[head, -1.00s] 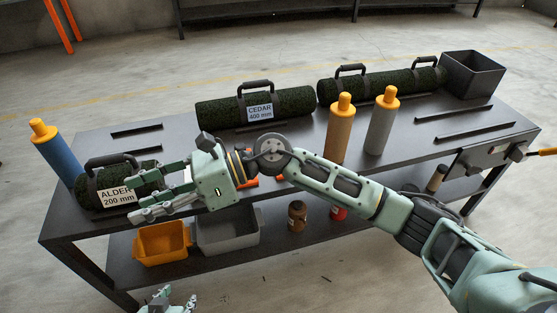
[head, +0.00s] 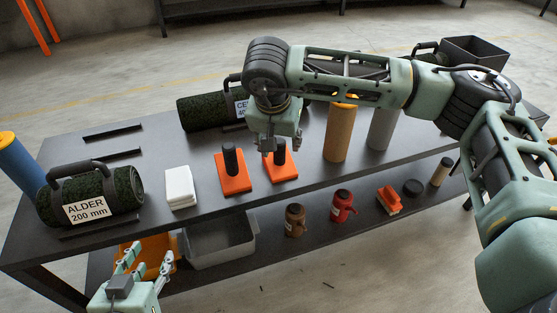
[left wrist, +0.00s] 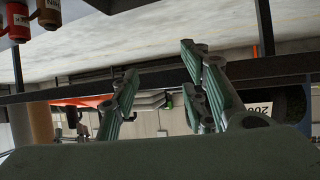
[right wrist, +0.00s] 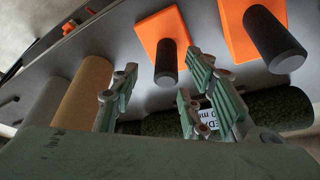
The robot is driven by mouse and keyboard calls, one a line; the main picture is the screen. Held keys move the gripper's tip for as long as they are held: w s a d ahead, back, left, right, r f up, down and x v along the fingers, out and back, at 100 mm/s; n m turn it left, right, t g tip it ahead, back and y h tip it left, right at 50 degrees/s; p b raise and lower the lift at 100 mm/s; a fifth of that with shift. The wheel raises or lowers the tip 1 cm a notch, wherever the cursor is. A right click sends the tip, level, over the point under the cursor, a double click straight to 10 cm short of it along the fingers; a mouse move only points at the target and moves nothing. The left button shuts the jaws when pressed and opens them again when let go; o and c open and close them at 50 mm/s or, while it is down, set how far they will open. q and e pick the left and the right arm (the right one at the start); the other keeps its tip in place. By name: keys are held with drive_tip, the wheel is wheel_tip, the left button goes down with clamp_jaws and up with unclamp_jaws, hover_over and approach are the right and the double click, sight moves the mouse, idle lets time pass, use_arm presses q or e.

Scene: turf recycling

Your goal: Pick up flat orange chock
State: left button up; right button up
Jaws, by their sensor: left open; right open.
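Two flat orange plates, each with an upright black cylindrical handle, lie on the upper tabletop: a left orange chock (head: 234,184) and a right orange chock (head: 287,174). In the right wrist view both show beyond the fingers, one orange chock (right wrist: 152,28) ahead and the other (right wrist: 238,42) to its right. My right gripper (head: 275,146) points down over the back of the right chock and partly hides it. Its fingers (right wrist: 160,77) are open and empty. My left gripper (head: 147,262) is open and empty, low at the table's front left.
White blocks (head: 180,188) and the ALDER turf roll (head: 118,190) lie left of the chocks. Tan (head: 340,135) and grey (head: 383,128) cylinders stand to the right. The CEDAR roll (head: 200,113) lies behind. The lower shelf holds a grey bin (head: 225,245) and small containers.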

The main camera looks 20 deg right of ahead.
sight(280, 155)
drive_tip(key=x, duration=0.2)
drive_tip(key=b+x, duration=0.1)
drive_tip(key=x, duration=0.1)
drive_tip(key=shift+a+f, duration=0.1)
drive_tip(key=shift+a, duration=0.15)
drive_tip(key=shift+w+f, duration=0.15)
drive_tip(key=shift+f, duration=0.05)
use_arm(q)
wheel_tip(280, 155, up, 6)
drive_tip(key=w+d+t+h, duration=0.1)
drive_tip(key=w+t, duration=0.1)
drive_tip(key=t, duration=0.1)
drive_tip(key=shift+w+d+f, duration=0.2)
drive_tip(key=shift+w, duration=0.2)
use_arm(e)
clamp_jaws()
drive_tip(key=shift+r, duration=0.1)
